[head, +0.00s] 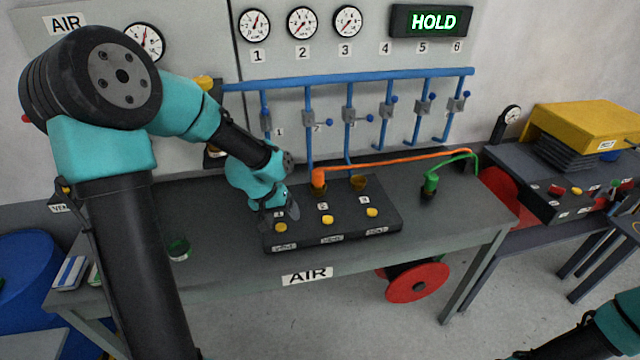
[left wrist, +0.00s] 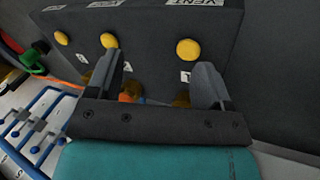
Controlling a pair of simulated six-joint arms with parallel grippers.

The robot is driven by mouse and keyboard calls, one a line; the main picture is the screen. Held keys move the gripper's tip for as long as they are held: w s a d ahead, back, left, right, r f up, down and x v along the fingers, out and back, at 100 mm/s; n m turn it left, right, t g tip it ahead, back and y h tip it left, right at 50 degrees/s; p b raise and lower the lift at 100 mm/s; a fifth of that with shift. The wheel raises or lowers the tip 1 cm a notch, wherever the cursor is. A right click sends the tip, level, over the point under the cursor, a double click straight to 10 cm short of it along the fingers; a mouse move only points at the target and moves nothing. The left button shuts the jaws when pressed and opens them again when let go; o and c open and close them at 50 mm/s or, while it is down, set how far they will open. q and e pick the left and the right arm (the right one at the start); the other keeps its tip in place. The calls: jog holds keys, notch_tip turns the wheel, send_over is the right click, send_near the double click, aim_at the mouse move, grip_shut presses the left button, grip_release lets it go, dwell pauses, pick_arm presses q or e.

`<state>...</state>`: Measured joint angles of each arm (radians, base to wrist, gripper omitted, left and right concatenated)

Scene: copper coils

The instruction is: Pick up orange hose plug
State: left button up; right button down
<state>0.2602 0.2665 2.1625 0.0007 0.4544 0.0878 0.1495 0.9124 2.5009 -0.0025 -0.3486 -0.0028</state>
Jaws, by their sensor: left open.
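The orange hose plug (head: 318,178) stands upright in the middle socket of the dark socket block (head: 385,224). Its orange hose (head: 400,160) runs right from its top. My left gripper (head: 284,212) is just left of the plug, low over the left part of the block. It is open and empty. In the left wrist view, the fingers of my left gripper (left wrist: 160,88) stand apart over the block, and the orange plug (left wrist: 133,91) shows partly behind one finger. My right gripper is not in view; only part of my right arm shows at the lower right.
A green plug (head: 430,184) with a green hose stands on the bench (head: 450,215) right of the block. Yellow buttons (head: 327,219) line the block's front. Blue pipes with valves (head: 350,80) run along the wall behind.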

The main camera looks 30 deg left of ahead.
pick_arm(q)
jog(key=w+a+r+n+t+y, duration=0.1)
jog(key=a+r+n+t+y, duration=0.2)
jog(key=a+r, duration=1.05)
jog(key=m+g, duration=0.6)
jog(key=m, duration=2)
send_over(318, 171)
jog(key=shift+w+r, duration=0.1)
notch_tip(318, 171, down, 12)
jog(key=shift+f, duration=0.15)
jog(key=shift+f, duration=0.1)
